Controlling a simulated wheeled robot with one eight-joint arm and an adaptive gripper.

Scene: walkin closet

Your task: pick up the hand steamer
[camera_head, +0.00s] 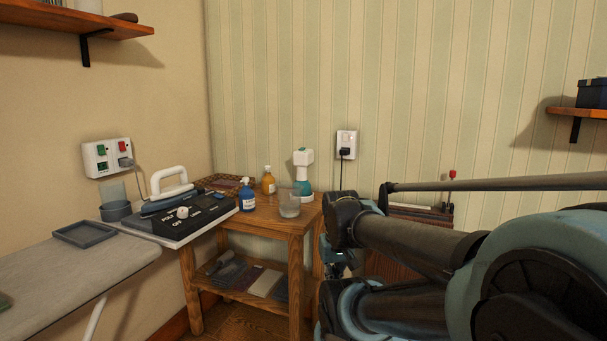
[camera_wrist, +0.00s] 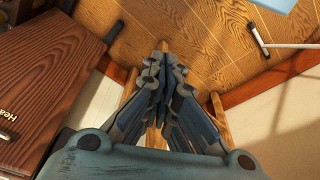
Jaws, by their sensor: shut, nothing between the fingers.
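The hand steamer (camera_head: 303,172), with a white head and a teal lower body, stands upright at the back right corner of the small wooden table (camera_head: 268,222). It is not recognisable in the wrist view. My gripper (camera_wrist: 164,68) is shut and empty in the wrist view, above the wooden floor. In the head view my gripper (camera_head: 338,262) is partly hidden by my arm, low and to the right of the table, apart from the steamer.
A glass jar (camera_head: 289,205), a blue bottle (camera_head: 247,194) and an amber bottle (camera_head: 268,181) share the tabletop. An ironing board (camera_head: 70,285) is at the left. A dark wooden box (camera_wrist: 45,85) with lettering is close beside my gripper in the wrist view.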

